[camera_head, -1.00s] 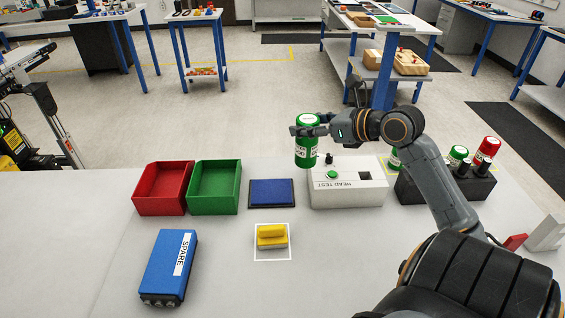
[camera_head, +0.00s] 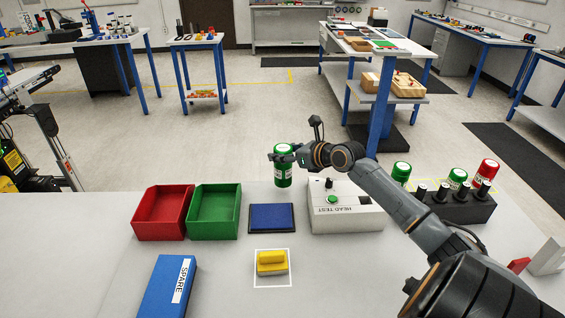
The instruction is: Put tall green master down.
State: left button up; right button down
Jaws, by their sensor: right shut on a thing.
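The tall green master (camera_head: 283,167) is a green cylinder with a white label and a pale top. My right gripper (camera_head: 281,156) is shut on it and holds it upright, in front of the view's far table edge, behind the blue pad (camera_head: 271,218) and left of the white head test box (camera_head: 346,208). Whether its bottom touches the table is hard to tell. My left gripper is not in view.
A red bin (camera_head: 162,236) and a green bin (camera_head: 214,235) stand to the left. A yellow block (camera_head: 271,258) sits in a white square. The blue SPARE box (camera_head: 168,287) lies front left. A dark rack (camera_head: 455,207) with green and red cylinders stands right.

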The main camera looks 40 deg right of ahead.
jog(key=shift+w+f, duration=0.15)
jog(key=shift+f, duration=0.75)
jog(key=shift+w+f, duration=0.15)
jog(key=shift+f, duration=0.7)
jog(key=c, duration=0.6)
grip_release()
jog(key=shift+f, duration=0.2)
jog(key=v, duration=1.2)
jog(key=shift+r, duration=0.2)
jog(key=shift+s+a, duration=0.1)
